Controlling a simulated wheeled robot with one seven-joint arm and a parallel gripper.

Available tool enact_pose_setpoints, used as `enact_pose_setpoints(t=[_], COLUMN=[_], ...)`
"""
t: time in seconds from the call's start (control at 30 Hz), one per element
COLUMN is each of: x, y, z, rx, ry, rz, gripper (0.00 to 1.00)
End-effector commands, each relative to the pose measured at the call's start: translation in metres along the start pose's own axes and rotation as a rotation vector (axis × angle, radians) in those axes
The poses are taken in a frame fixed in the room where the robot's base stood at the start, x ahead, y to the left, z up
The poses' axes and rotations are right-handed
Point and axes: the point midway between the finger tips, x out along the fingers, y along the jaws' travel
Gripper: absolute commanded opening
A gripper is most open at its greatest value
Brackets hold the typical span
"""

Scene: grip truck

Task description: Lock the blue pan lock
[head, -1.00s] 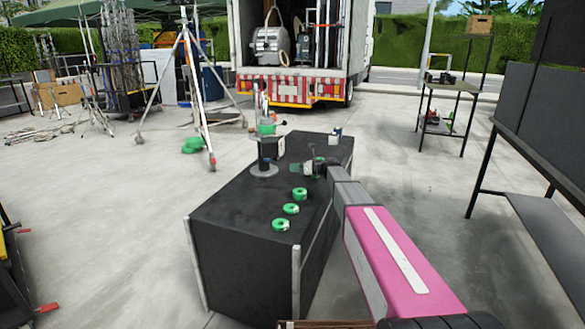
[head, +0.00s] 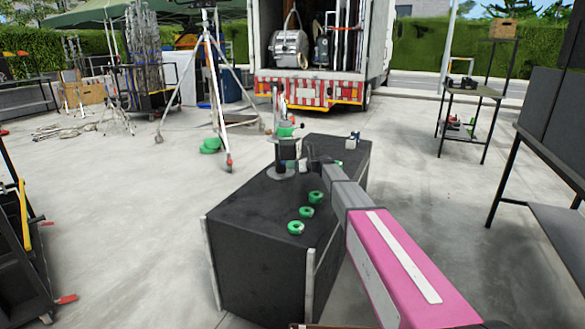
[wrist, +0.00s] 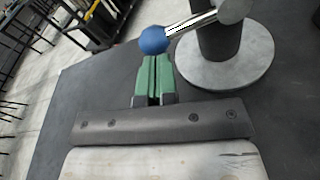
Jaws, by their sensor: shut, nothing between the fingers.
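A camera head on a round grey base (wrist: 225,62) stands on the black case (head: 265,205); its upright body (head: 289,150) shows in the head view. The blue ball knob (wrist: 154,40), on the end of a silver lever (wrist: 193,22), is the blue pan lock. My gripper (wrist: 154,65) has green fingers shut together with nothing between them. The fingertips are right at the underside of the knob in the wrist view; I cannot tell if they touch. In the head view, my gripper (head: 305,163) is beside the device's lower body, and the knob is too small to make out.
Several green tape rolls (head: 307,212) lie on the case near my arm. A small white and blue object (head: 353,140) stands at the case's far edge.

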Motion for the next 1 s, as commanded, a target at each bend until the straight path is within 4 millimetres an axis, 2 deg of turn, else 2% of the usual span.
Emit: enact_pose_setpoints(t=[0.17, 0.33, 0.67, 0.83, 1.0], x=[0.001, 0.005, 0.006, -0.001, -0.021], y=[0.0, 0.004, 0.004, 0.006, 0.011], z=[0.002, 0.016, 0.016, 0.007, -0.014], rx=[0.0, -0.001, 0.0, 0.001, 0.002], ry=[0.0, -0.001, -0.002, -0.001, 0.0], rz=[0.0, 0.001, 0.003, 0.002, -0.002], gripper=[0.0, 0.0, 0.0, 0.0, 0.0])
